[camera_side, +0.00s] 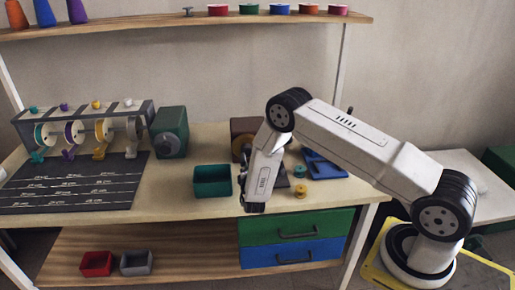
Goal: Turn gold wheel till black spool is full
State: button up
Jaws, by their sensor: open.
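My gripper (255,207) hangs down at the front edge of the bench, open and seemingly empty; its fingers are small and dark here. Just behind it stands a brown box (241,126) with a round gold-brown wheel (238,149) on its front, partly hidden by my arm. A yellow-gold wheel (100,130) also sits in the rack at the left, well away from my gripper. I cannot tell which of these is the gold wheel of the task. I cannot make out a black spool for certain.
A rack (140,108) holds several coloured wheels above a dark marked mat (70,195). A green machine (170,131) and a teal bin (212,181) stand left of my gripper. Small teal and yellow spools (300,191) and a blue tray (326,164) lie right. Drawers (297,226) sit below.

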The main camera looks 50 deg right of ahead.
aim_at(247, 153)
jog(key=n, duration=1)
jog(key=shift+n, duration=0.4)
jog(key=n, duration=0.5)
jog(key=shift+w, duration=0.1)
jog(key=n, duration=0.5)
jog(key=shift+x, duration=3.9)
jog(key=c, duration=1.3)
